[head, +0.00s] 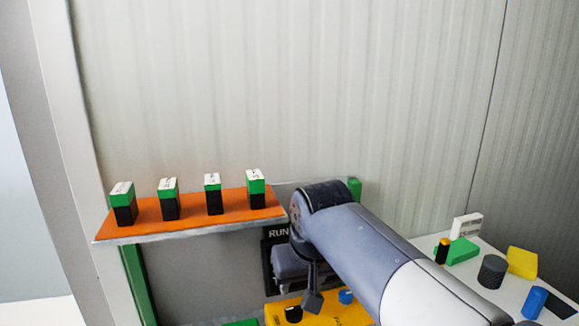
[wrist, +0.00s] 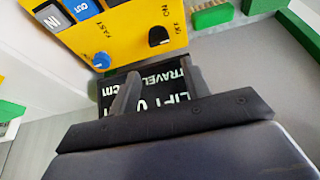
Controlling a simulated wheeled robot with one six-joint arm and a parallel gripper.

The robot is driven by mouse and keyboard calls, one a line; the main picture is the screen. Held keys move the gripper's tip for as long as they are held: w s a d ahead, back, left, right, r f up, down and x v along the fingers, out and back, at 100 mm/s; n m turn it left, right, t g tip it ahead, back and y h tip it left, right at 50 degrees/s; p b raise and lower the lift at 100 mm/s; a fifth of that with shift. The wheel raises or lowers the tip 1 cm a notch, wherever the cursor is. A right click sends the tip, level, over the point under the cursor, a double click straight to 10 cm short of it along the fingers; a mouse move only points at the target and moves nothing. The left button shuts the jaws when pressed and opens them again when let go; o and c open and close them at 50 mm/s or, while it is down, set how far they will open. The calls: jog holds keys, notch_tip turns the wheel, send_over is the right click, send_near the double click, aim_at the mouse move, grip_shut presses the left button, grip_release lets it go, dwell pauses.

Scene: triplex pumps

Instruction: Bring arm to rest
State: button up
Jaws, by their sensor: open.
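In the head view my arm (head: 365,245) reaches in from the lower right, with its bend beside the right end of the orange shelf. My gripper (head: 312,300) hangs below that bend, partly hidden by the arm, over the yellow control panel (head: 350,315). In the wrist view my gripper (wrist: 160,66) has its two fingers apart with nothing held between them. A black label plate (wrist: 150,92) with white lettering, including "TRAVEL", shows behind and between the fingers. The yellow panel (wrist: 130,32) lies just beyond the fingertips; I cannot tell whether they touch anything.
Several green-and-black blocks (head: 168,200) stand upright on the orange shelf (head: 190,227). A white surface (head: 500,300) at right holds a blue cylinder (head: 534,303), a dark knurled cylinder (head: 492,271) and a green block (head: 458,251). The panel carries a blue knob (wrist: 101,60) and a black knob (wrist: 158,36).

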aim_at(294, 308)
jog(key=x, duration=1.1)
jog(key=shift+f+b, duration=0.3)
jog(key=shift+b, duration=0.05)
jog(key=shift+d+r+n, duration=0.1)
jog(key=shift+r+n, duration=0.15)
jog(key=shift+n, duration=0.25)
jog(key=shift+d+n+g+y+b, duration=0.1)
jog(key=shift+n+g+y+b, duration=0.3)
jog(key=shift+n, duration=0.7)
jog(key=shift+n+g+y+b, duration=0.2)
jog(key=shift+n+y+b, duration=0.25)
jog(key=shift+n, duration=0.65)
jog(key=n+g, duration=0.1)
jog(key=n, duration=0.2)
jog(key=n+g+y, duration=0.1)
jog(key=n, duration=0.2)
jog(key=shift+w+n+y, duration=0.2)
jog(key=shift+n+y, duration=0.05)
jog(key=shift+n, duration=0.15)
jog(key=v, duration=1.1)
jog(key=shift+p, duration=0.35)
